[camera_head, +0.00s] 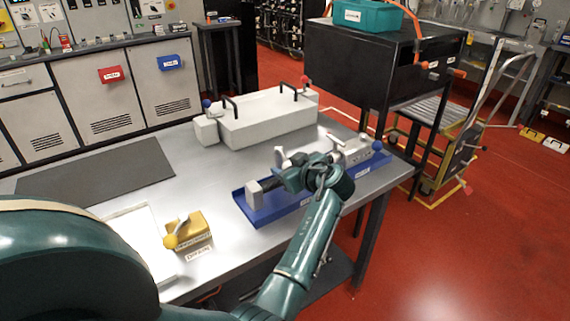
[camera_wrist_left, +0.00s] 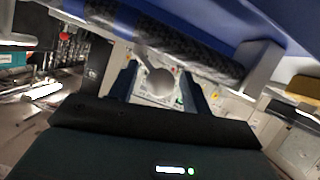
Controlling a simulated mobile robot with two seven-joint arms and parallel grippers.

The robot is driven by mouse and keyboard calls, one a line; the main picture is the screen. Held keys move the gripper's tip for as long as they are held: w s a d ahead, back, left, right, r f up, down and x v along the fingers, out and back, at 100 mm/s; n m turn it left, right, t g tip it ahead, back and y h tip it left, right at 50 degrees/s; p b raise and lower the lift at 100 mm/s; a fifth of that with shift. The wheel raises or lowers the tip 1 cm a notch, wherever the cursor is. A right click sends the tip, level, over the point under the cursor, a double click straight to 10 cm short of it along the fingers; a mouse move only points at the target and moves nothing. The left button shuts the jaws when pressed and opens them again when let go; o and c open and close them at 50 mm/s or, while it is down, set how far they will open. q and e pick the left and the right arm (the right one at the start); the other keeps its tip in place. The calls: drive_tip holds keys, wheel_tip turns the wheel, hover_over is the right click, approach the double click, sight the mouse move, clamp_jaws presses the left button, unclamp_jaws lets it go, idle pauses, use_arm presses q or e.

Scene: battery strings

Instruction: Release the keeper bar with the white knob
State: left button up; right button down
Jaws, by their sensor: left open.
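My left gripper (camera_head: 292,172) is over the middle of the long blue tray (camera_head: 290,212) on the table; its fingers are apart. A dark textured bar (camera_wrist_left: 190,52) runs beside the knob to a grey end block (camera_wrist_left: 258,70), which also shows in the head view (camera_head: 255,192). In the head view my arm covers much of the bar. The right gripper is not in view.
A pale box with two black handles (camera_head: 268,118) stands behind the tray. A yellow block with a yellow-knobbed lever (camera_head: 190,233) stands at the front left. A dark mat (camera_head: 95,190) lies left, with bare metal tabletop between. A black cabinet (camera_head: 362,65) stands behind right.

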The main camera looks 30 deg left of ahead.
use_arm(q)
drive_tip(key=shift+c, duration=0.4)
clamp_jaws()
